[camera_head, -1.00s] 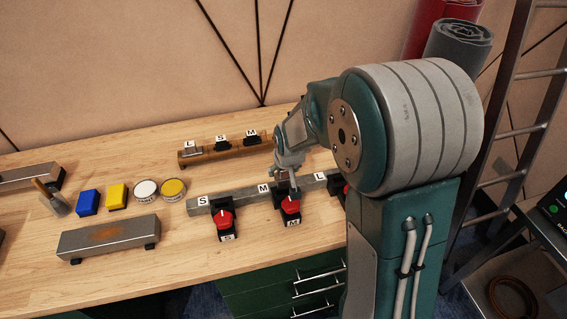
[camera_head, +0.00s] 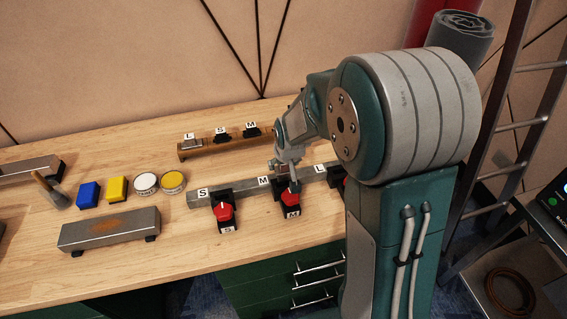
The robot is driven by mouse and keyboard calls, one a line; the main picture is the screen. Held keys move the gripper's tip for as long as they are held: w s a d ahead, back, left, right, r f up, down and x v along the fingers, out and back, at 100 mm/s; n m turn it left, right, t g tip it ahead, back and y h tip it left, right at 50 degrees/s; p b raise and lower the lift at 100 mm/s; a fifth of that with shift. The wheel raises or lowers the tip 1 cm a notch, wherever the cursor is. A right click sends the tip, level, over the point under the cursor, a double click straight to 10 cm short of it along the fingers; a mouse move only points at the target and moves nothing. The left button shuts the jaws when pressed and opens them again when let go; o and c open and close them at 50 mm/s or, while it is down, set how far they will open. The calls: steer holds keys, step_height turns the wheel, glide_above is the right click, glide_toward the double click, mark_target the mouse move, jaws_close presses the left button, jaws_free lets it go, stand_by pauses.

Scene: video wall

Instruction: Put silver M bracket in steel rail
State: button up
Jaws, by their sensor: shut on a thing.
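The steel rail (camera_head: 242,190) lies across the middle of the bench with labels S, M and L. At its M place, a black holder with a red knob (camera_head: 291,201) sits at the front, marked M. My gripper (camera_head: 291,181) is right above and against this holder, pointing down. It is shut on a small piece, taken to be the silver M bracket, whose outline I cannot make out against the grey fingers. Whether the piece is seated in the rail cannot be told.
Behind stands a brown rail (camera_head: 205,150) with L, S and M pieces. A red-knobbed S holder (camera_head: 223,209) is left of my gripper. A rusty steel block (camera_head: 108,231), two tins, and blue and yellow blocks (camera_head: 118,188) lie left. My arm hides the rail's right end.

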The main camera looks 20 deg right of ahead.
mark_target(284, 176)
steer(key=shift+f, duration=2.6)
stand_by(1.0)
steer(key=o, duration=1.1)
steer(key=shift+o, duration=0.2)
steer(key=shift+r, duration=3.5)
